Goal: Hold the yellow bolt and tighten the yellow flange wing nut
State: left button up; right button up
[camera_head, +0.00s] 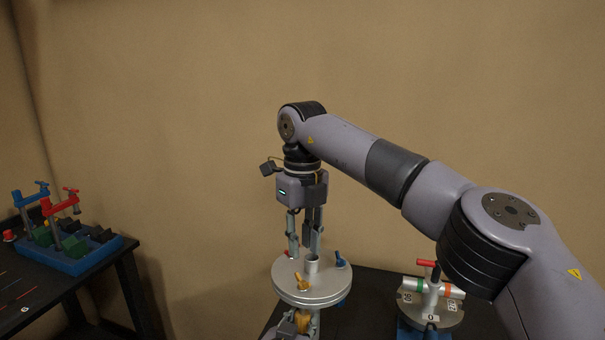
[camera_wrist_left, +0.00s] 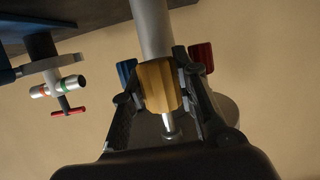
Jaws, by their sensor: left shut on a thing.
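The yellow flange wing nut (camera_head: 302,283) sits on the near side of a round metal flange (camera_head: 283,287). My left gripper (camera_head: 303,322) is under the flange, shut on the yellow bolt. In the left wrist view the yellow bolt's thick head (camera_wrist_left: 159,86) is between the fingers of my left gripper (camera_wrist_left: 165,95). My right gripper (camera_head: 304,252) points down above the far part of the flange, behind the yellow wing nut. Its fingers look apart with nothing between them, and it is not on the yellow wing nut.
A pipe (camera_head: 312,264) rises from the flange's middle. A blue wing nut (camera_head: 341,260) and a red one (camera_head: 289,254) stand on its rim. Blue (camera_wrist_left: 126,73) and red (camera_wrist_left: 202,57) bolt heads flank the yellow one. A valve fixture (camera_head: 432,300) stands right; clamps (camera_head: 66,222) stand left.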

aim_at(302, 277)
dwell(0.3)
jog(key=shift+f, duration=3.5)
jog(key=shift+c, duration=0.5)
grip_shut()
